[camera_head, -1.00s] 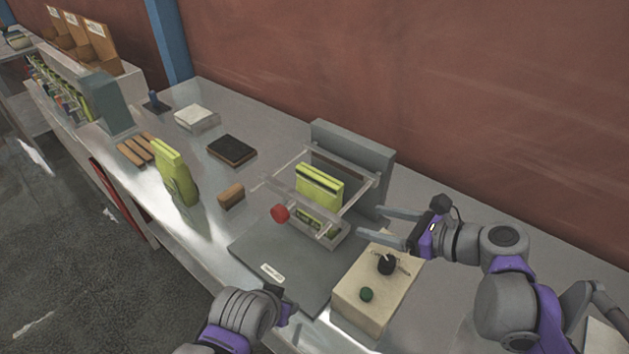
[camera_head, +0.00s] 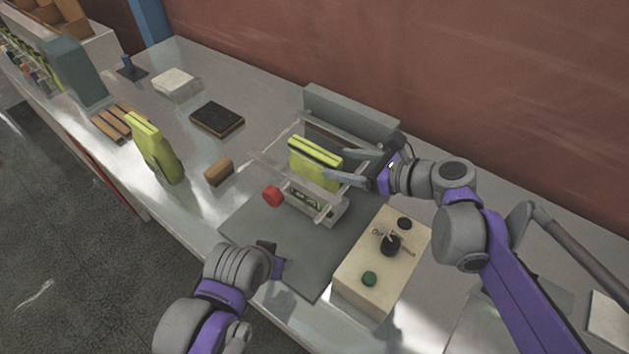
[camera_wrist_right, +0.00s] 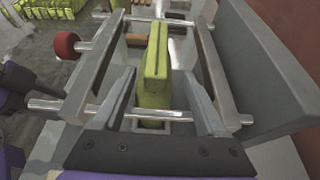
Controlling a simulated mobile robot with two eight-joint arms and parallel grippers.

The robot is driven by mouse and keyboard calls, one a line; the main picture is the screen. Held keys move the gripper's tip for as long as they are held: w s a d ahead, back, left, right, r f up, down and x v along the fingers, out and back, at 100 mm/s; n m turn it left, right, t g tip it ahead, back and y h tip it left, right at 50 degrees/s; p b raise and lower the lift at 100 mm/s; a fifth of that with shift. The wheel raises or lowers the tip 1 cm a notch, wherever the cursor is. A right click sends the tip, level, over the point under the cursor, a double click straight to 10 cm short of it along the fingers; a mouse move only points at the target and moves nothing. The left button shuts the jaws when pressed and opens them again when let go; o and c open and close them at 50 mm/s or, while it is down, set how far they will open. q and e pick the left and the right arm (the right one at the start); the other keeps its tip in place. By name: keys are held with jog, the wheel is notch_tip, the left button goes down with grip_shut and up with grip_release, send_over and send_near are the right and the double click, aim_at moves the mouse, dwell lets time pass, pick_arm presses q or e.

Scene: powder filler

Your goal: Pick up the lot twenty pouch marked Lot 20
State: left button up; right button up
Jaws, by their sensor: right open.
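In the right wrist view the pouch (camera_wrist_right: 155,65) stands between the two open fingers (camera_wrist_right: 158,80), with a gap on each side. A second yellow-green pouch (camera_head: 154,150) stands on the bench to the left, its mark not readable. My left gripper (camera_head: 279,265) is low at the bench front; its fingers are not clear.
A red knob (camera_head: 272,196) sits on the frame's front. A cream control box (camera_head: 372,272) stands in front of my right arm. A wooden block (camera_head: 218,172), a dark pad (camera_head: 217,119) and wooden strips (camera_head: 120,123) lie to the left. A grey upright plate (camera_head: 350,114) stands behind the frame.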

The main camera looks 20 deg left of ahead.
aim_at(325, 161)
jog(key=x, duration=0.4)
jog(key=shift+s+a+b, duration=0.15)
jog(key=shift+a+b, duration=0.15)
jog(key=shift+a, duration=0.2)
grip_shut()
dwell(0.9)
